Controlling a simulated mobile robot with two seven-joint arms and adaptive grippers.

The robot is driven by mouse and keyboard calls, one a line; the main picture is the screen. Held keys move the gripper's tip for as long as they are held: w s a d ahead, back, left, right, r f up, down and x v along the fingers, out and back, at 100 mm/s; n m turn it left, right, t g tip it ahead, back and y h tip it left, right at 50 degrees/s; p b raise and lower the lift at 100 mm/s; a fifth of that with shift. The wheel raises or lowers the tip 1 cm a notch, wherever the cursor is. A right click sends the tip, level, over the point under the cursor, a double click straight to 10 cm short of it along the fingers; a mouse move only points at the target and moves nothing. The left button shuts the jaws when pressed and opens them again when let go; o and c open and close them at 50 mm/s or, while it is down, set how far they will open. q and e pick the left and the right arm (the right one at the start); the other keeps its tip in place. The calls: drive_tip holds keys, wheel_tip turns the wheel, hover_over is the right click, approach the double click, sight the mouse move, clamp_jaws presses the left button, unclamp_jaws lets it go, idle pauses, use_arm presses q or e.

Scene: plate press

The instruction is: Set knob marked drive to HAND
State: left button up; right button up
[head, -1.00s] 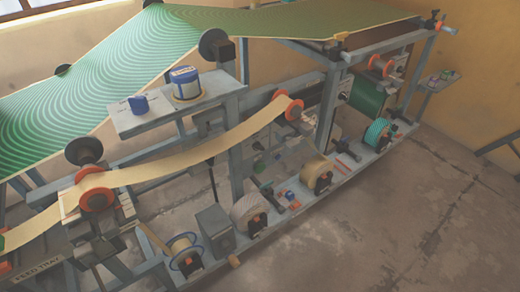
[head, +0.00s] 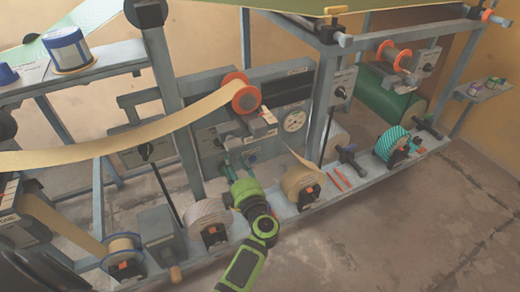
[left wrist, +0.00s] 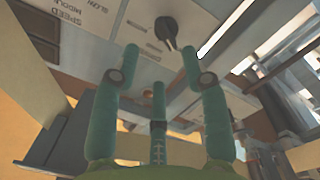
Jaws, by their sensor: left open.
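My left gripper (head: 236,168) reaches up to the grey control panel (head: 210,147) in the middle of the machine, empty. It also shows in the left wrist view (left wrist: 158,72), its green fingers spread open. A black knob (left wrist: 166,28) on a light plate sits beyond the fingertips there, apart from them. Lettering to its left reads SPEED, MIDDLE and SLOW; small marks beside the knob are too blurred to read. Other black knobs show on plates at left (head: 146,151) and right (head: 341,92). I cannot tell which knob is marked drive.
A tan web runs over an orange-flanged roller (head: 240,92) just above the panel. A dial gauge (head: 293,120) is to its right. Rolls (head: 299,182) stand on the lower rail near my arm. Open floor (head: 380,240) lies in front.

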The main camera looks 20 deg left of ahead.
sight(221, 147)
use_arm(q)
drive_tip(key=shift+n+g, duration=0.4)
drive_tip(key=shift+n, duration=0.1)
drive_tip(key=x, duration=0.2)
drive_tip(key=b+x, duration=0.1)
drive_tip(key=x, duration=0.1)
drive_tip(key=b+x, duration=0.1)
drive_tip(key=x, duration=0.1)
drive_tip(key=shift+s+a+r, duration=0.2)
drive_tip(key=shift+s+a, duration=0.05)
drive_tip(key=shift+a, duration=0.15)
drive_tip(key=shift+w+a+r+b, duration=0.1)
drive_tip(key=shift+w+a+b, duration=0.3)
use_arm(e)
drive_tip(key=shift+t, duration=0.7)
drive_tip(key=w, duration=0.5)
drive_tip(key=shift+w+a+f, duration=0.1)
drive_tip(key=shift+w+a, duration=0.2)
drive_tip(key=shift+w, duration=0.1)
use_arm(q)
clamp_jaws()
